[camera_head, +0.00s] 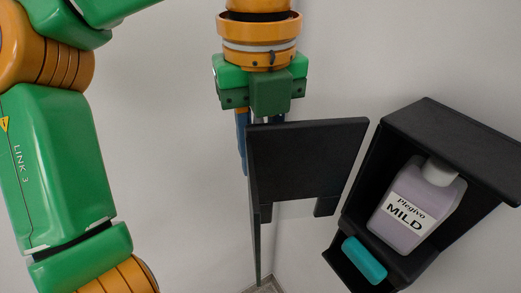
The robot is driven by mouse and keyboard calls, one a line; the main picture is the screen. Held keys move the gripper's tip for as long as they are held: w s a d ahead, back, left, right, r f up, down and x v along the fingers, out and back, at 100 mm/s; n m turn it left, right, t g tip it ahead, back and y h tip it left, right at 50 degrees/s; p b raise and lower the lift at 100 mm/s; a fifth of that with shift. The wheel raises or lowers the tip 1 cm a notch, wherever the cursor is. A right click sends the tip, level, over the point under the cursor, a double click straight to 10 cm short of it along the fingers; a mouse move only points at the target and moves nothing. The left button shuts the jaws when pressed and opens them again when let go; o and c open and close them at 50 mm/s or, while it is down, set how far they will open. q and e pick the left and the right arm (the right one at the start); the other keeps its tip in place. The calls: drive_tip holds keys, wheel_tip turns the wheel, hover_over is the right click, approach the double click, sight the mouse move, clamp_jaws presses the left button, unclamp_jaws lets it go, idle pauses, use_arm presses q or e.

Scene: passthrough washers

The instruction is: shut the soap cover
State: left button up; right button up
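The soap cover (305,160) is a dark panel that stands swung open, to the left of the black soap dispenser box (467,147). A soap bottle (412,208) with a white label reading "Plegivo MILD" sits inside the open box, tilted in the picture. My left gripper (242,145) points down at the cover's upper left edge. One blue finger shows left of that edge, and the cover hides much of the rest. I cannot tell whether it touches the cover or how far its fingers are apart. My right gripper is not in view.
A teal block (364,260) sits at the lower front of the box. A plain pale wall (180,150) lies behind everything. There is open space between the cover and the box, and to the left of the gripper.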

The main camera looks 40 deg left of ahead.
use_arm(q)
drive_tip(key=shift+s+a, duration=0.1)
drive_tip(key=shift+a, duration=0.05)
clamp_jaws()
idle(1.0)
